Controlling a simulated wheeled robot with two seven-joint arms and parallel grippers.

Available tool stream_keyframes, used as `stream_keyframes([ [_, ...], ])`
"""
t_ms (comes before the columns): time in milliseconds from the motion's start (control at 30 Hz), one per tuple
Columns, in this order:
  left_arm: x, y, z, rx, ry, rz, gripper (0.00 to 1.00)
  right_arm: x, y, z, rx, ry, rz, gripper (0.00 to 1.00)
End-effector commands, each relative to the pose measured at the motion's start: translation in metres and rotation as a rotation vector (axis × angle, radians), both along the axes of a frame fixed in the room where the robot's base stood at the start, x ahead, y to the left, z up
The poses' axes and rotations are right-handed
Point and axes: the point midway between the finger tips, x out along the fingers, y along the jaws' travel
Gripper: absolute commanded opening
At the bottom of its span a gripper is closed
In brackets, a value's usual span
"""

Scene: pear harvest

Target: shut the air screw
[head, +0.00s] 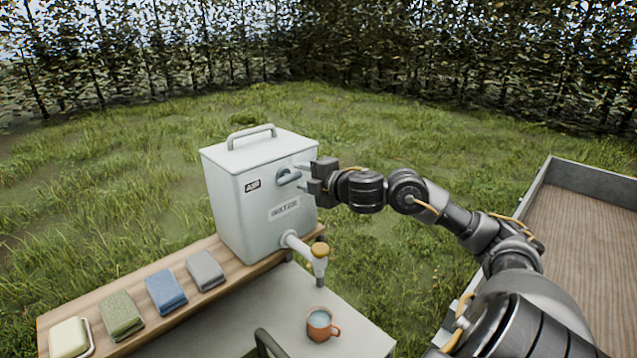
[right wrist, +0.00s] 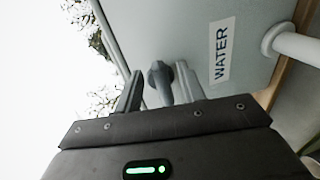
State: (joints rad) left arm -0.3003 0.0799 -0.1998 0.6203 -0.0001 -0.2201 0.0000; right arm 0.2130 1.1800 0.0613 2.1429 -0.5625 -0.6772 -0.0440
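The air screw is a grey knob with a wing (head: 289,177) on the front of the pale grey water container (head: 235,205), just right of the AIR label. My right gripper (head: 308,178) reaches it from the right. In the right wrist view the screw (right wrist: 160,82) stands between the two fingertips of my right gripper (right wrist: 158,88). The right-hand finger is close beside it, and a gap shows on the left-hand side, so the gripper looks open around the screw. My left gripper is not in view.
The container stands on a wooden shelf (head: 95,305) with folded cloths and a soap dish (head: 70,338). Its tap (head: 318,258) points over a grey table (head: 225,335) with an orange mug (head: 321,325). A wooden-floored trailer bed (head: 590,235) is at right.

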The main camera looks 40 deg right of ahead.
Motion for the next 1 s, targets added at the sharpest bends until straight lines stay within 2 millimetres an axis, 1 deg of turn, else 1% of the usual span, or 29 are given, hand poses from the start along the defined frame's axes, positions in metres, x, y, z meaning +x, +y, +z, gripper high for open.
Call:
stream_keyframes([
  [33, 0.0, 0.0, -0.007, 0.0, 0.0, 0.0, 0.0, -0.007, 0.0, -0.003, -0.008, 0.003, 0.002, 0.4],
  [100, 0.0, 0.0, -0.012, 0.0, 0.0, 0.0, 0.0, -0.018, 0.002, -0.002, -0.009, 0.003, 0.004, 0.4],
  [200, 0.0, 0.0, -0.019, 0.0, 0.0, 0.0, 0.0, -0.031, 0.0, 0.0, -0.007, 0.004, 0.0, 0.4],
  [300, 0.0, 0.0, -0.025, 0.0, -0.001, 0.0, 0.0, -0.043, 0.003, 0.003, -0.008, 0.005, 0.005, 0.4],
  [600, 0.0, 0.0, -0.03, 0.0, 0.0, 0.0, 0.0, -0.073, 0.003, 0.014, 0.0, 0.0, 0.005, 0.4],
  [800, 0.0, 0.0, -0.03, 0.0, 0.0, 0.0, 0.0, -0.088, 0.003, 0.018, 0.0, 0.0, 0.004, 0.4],
  [1000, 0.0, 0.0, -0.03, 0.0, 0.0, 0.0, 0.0, -0.093, 0.003, 0.018, -0.001, 0.001, 0.002, 0.4],
])
